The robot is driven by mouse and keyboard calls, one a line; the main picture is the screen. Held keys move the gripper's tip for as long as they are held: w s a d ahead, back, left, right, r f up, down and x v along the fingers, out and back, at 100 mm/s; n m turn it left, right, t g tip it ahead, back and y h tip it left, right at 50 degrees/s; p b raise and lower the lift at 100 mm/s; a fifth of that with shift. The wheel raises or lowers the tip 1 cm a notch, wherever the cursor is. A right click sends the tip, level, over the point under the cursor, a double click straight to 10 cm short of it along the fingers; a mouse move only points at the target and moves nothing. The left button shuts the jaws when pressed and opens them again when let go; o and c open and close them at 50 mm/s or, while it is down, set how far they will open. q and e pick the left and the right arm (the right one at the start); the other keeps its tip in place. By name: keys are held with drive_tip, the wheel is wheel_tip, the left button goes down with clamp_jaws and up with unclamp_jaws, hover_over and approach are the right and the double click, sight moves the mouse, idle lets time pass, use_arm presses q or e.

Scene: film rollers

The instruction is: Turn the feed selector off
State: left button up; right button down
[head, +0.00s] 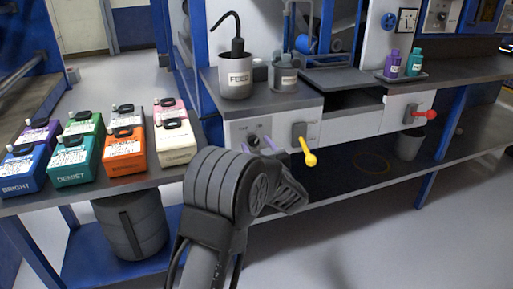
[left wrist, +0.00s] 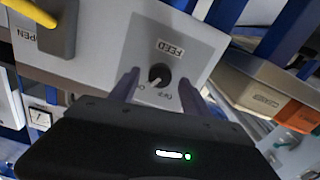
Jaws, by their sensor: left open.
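The feed selector is a small dark round knob (head: 253,140) on the white front panel (head: 234,135) below the grey bench top. In the left wrist view the knob (left wrist: 160,74) sits by an upside-down FEED label (left wrist: 170,48), with small lettering on both sides that is hard to read. A pale pointer mark on it points down and slightly left there. My left gripper (head: 262,146) is open, its two purple fingers (left wrist: 158,90) on either side of the knob. I cannot tell whether they touch it. My right gripper is not in view.
A yellow-tipped lever (head: 308,154) sticks out just right of the knob, and a red one (head: 425,114) farther right. A FEED pot (head: 237,78) and a grey jar (head: 284,75) stand on the bench above.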

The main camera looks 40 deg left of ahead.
use_arm(q)
drive_tip(key=shift+w+a, duration=0.2)
drive_tip(key=shift+a, duration=0.05)
clamp_jaws()
idle(0.5)
